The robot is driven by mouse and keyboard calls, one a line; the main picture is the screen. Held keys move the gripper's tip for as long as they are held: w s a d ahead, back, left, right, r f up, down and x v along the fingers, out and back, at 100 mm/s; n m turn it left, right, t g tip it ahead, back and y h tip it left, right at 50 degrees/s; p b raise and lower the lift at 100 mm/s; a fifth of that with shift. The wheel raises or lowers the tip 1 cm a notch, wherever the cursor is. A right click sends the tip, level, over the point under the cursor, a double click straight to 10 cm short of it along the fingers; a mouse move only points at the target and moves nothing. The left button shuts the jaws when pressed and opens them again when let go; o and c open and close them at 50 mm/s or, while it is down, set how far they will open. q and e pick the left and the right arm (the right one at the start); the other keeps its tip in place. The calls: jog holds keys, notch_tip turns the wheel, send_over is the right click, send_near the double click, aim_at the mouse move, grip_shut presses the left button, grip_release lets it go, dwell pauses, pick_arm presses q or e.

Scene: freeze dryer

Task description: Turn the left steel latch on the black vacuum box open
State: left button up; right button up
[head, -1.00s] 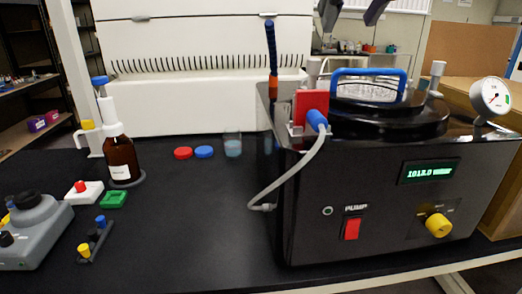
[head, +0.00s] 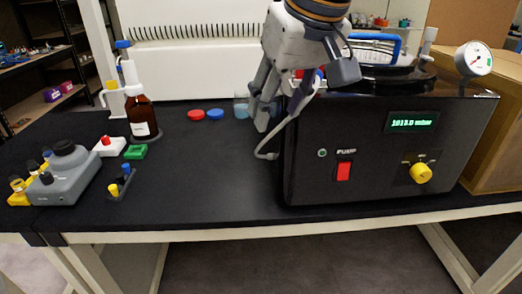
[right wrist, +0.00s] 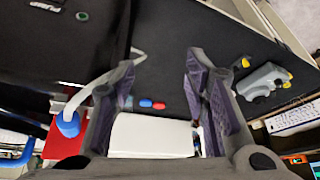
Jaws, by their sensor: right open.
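The black vacuum box (head: 370,170) stands at the right of the bench, and part of it shows at upper left in the right wrist view (right wrist: 60,45). My right gripper (head: 305,96) hangs over the box's left rear corner, open and empty; it also shows open in the right wrist view (right wrist: 160,72). It hides the left steel latch in the head view, and I cannot make the latch out in the right wrist view. The other latch (head: 428,41) stands upright right of the blue lid handle (head: 394,45). My left gripper is not in view.
A grey hose (head: 287,128) loops down the box's left side from a blue fitting, which shows beside a red block (right wrist: 66,143) in the right wrist view. A beaker (head: 241,106) and a brown bottle (head: 141,115) stand left.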

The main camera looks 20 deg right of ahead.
jog(key=s+a+f+n+g+y, duration=0.1)
jog(key=a+f, duration=0.2)
jog(key=f, duration=0.4)
jog(key=shift+s+a+g, duration=0.15)
jog(key=shift+s+g, duration=0.1)
jog(key=shift+g, duration=0.15)
